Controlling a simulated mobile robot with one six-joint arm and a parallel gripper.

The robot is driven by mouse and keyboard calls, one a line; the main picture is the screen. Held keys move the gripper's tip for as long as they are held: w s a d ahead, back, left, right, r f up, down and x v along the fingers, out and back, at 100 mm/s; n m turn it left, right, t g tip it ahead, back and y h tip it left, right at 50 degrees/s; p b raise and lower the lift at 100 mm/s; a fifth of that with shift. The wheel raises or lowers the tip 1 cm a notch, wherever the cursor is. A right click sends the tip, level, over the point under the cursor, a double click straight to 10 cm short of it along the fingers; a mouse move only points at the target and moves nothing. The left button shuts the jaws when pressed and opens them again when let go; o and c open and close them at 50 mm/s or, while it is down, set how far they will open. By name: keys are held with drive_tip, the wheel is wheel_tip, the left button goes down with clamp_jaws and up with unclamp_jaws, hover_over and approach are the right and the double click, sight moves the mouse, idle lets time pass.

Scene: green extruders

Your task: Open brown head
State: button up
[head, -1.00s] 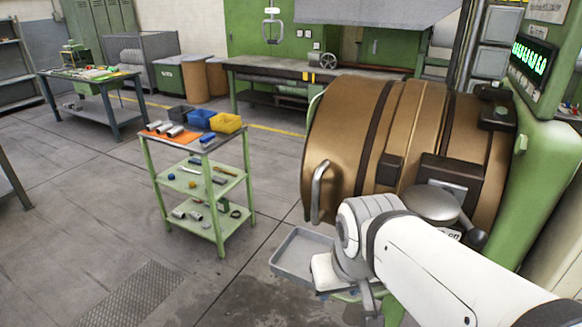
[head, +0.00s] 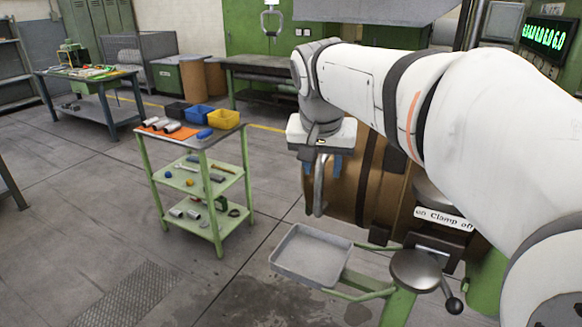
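The brown head (head: 345,190) is a bronze-brown drum with dark bands at the right of the picture. My arm hides its upper part and much of its right side. A curved metal handle (head: 319,187) stands upright on its left face. My gripper (head: 321,163) points down at the top of this handle. Its two bluish fingers look apart, one to each side of the handle's upper end. I cannot tell whether they touch it.
A grey tray (head: 312,256) and a round metal seat-like disc (head: 416,270) on green supports are below the head. A green trolley (head: 198,185) with bins and parts stands to the left. A "Clamp off" label (head: 444,219) shows under my arm. Floor between trolley and tray is clear.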

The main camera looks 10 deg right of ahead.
sight(319, 169)
drive_tip(key=shift+w+a+r+m, duration=0.1)
drive_tip(key=shift+w+r+m, duration=0.1)
drive_tip(key=shift+w, duration=0.4)
drive_tip(key=shift+w+a+r+m, duration=0.1)
drive_tip(key=shift+w+r+m, duration=0.1)
drive_tip(key=shift+w, duration=0.35)
drive_tip(key=x, duration=0.7)
drive_tip(key=shift+w+d+f, duration=0.1)
drive_tip(key=shift+w+d, duration=0.05)
drive_tip(key=shift+c, duration=0.4)
clamp_jaws()
